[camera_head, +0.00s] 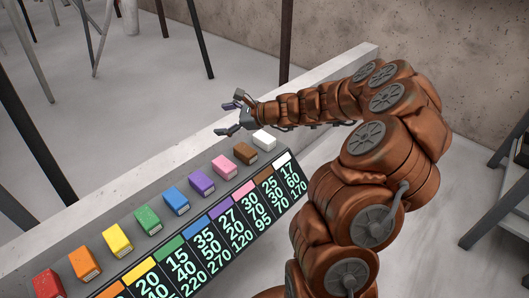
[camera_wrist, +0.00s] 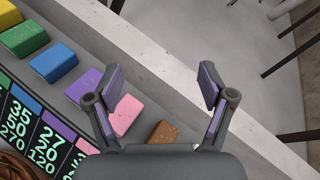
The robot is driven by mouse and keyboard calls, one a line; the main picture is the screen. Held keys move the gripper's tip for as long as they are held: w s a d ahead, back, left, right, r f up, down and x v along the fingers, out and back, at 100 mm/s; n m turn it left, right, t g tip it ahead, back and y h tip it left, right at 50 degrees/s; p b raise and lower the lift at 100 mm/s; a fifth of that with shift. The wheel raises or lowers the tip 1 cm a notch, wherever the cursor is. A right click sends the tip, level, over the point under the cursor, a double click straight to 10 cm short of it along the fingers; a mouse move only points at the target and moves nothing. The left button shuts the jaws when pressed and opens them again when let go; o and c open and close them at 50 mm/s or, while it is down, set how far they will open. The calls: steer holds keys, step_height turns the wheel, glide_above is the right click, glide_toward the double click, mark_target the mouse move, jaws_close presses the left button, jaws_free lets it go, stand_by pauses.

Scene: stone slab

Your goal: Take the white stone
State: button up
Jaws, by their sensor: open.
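The white stone (camera_head: 264,140) is a small white block at the far right end of a row of coloured blocks on the grey slab (camera_head: 190,150). My gripper (camera_head: 233,115) is open and empty in the head view, just left of and above the white stone, close to the slab's raised back ledge. In the wrist view my gripper (camera_wrist: 160,88) has its two fingers spread wide over the slab, with nothing between the pads but bare stone.
The brown block (camera_head: 244,153) and pink block (camera_head: 223,167) lie beside the white stone; they show near the fingers in the wrist view. Several more blocks run down left. A number board (camera_head: 220,225) fronts the row. Metal legs stand behind the slab.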

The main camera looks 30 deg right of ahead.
steer(key=w+d+f+m+t+h+b, duration=0.1)
steer(key=d+f+m+t+h+b, duration=0.3)
steer(key=d+f, duration=0.65)
steer(key=m+g+h, duration=0.1)
steer(key=m+g, duration=0.1)
steer(key=m, duration=0.3)
glide_toward(260, 136)
steer(key=w+f, duration=0.2)
steer(key=w, duration=0.1)
steer(key=shift+w+d+f, duration=0.15)
steer(key=shift+w+d, duration=0.05)
steer(key=shift+w, duration=0.1)
steer(key=b+x, duration=0.2)
steer(key=x, duration=0.4)
steer(key=shift+w+a+f, duration=0.1)
steer(key=shift+w+f, duration=0.05)
steer(key=shift+f, duration=0.05)
steer(key=shift+w+a+f, duration=0.1)
steer(key=shift+w, duration=0.45)
steer(key=c, duration=1.2)
